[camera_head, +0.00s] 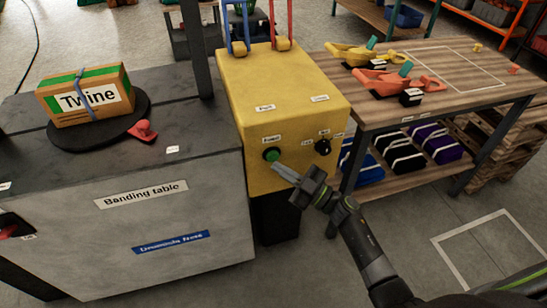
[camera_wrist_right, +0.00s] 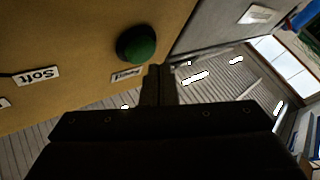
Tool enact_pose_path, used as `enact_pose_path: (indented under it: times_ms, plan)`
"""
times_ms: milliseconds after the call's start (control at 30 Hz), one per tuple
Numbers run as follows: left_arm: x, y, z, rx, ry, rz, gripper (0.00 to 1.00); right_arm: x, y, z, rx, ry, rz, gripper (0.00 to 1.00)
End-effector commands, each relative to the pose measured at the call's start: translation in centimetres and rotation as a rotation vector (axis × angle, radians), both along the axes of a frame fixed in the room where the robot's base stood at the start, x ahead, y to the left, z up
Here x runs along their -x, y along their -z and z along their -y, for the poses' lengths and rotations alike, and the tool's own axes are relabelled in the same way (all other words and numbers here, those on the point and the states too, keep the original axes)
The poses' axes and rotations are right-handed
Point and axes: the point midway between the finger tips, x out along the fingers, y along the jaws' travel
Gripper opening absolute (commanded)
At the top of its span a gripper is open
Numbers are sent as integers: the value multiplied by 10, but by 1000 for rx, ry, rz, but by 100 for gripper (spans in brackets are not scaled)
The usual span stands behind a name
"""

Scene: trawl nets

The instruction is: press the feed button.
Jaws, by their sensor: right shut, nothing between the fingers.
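The feed button (camera_head: 272,155) is a round green knob on the front of the yellow machine (camera_head: 290,100), with a small label above it. The button also shows in the right wrist view (camera_wrist_right: 137,44), beside a label. My right gripper (camera_head: 276,168) is shut and empty, its fingertips just below and right of the button in the head view. In the right wrist view the shut fingers (camera_wrist_right: 157,72) point toward the panel near the button. I cannot tell whether they touch it. The left gripper is not in view.
A black selector knob (camera_head: 322,147) sits right of the button. The grey banding table (camera_head: 190,200) stands left, carrying a Twine box (camera_head: 90,97) and a red tool (camera_head: 142,131). A wooden bench (camera_head: 450,75) with colored tools stands right. The floor in front is clear.

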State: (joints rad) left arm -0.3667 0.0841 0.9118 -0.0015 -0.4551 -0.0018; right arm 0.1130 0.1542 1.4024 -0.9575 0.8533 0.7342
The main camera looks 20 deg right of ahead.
Motion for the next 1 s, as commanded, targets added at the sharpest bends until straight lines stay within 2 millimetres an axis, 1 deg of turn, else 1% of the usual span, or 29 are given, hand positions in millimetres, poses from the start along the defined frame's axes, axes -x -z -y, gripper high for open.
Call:
enact_pose_path:
  times_ms: [667,1000]
  plan:
    - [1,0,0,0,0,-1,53,0,0,0,0,0,0,0]
    - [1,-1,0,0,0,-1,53,-9,0,0,0,0,0,0]
